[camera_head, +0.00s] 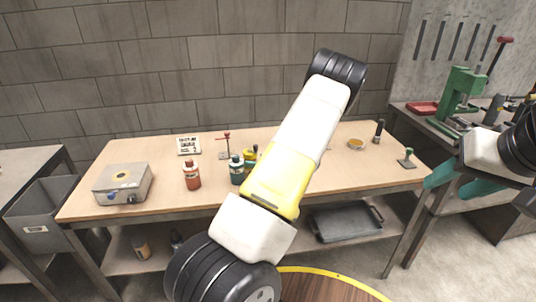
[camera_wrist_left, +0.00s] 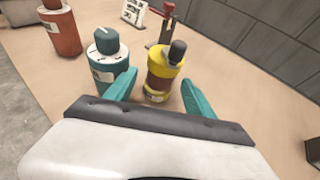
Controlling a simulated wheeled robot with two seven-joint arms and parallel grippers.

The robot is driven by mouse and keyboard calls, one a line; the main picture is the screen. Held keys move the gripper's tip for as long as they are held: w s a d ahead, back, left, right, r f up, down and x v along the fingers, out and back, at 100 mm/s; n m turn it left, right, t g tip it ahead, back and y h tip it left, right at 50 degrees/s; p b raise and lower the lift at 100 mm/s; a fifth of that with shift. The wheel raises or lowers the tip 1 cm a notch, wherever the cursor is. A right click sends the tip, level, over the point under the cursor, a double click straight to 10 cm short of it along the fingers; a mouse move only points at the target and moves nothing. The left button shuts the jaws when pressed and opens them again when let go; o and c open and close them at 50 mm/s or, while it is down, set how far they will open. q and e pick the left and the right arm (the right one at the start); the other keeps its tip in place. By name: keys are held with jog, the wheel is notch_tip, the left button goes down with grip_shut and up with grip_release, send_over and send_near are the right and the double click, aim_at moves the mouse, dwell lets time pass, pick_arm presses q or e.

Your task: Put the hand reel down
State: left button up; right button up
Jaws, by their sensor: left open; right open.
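The hand reel (camera_wrist_left: 165,75), a yellow spool with a brown winding and a dark knob, stands upright on the wooden table in the left wrist view. In the head view a bit of it (camera_head: 251,153) shows beside my arm. My left gripper (camera_wrist_left: 159,92) is open, its teal fingers apart on either side of the reel's lower part; whether they touch it I cannot tell. In the head view my left gripper is hidden behind my arm. My right gripper (camera_head: 458,176) is open and empty off the right end of the table.
A teal bottle (camera_head: 237,170) stands close to the reel's left, and an orange-brown bottle (camera_head: 192,175) farther left. A red-handled stand (camera_head: 225,146) and a printed card (camera_head: 188,145) are behind. A metal box (camera_head: 123,184) sits far left.

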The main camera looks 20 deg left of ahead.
aim_at(255, 159)
pick_arm(q)
jog(key=x, duration=0.5)
jog(key=shift+w+a+f, duration=0.2)
jog(key=shift+w, duration=0.1)
grip_shut()
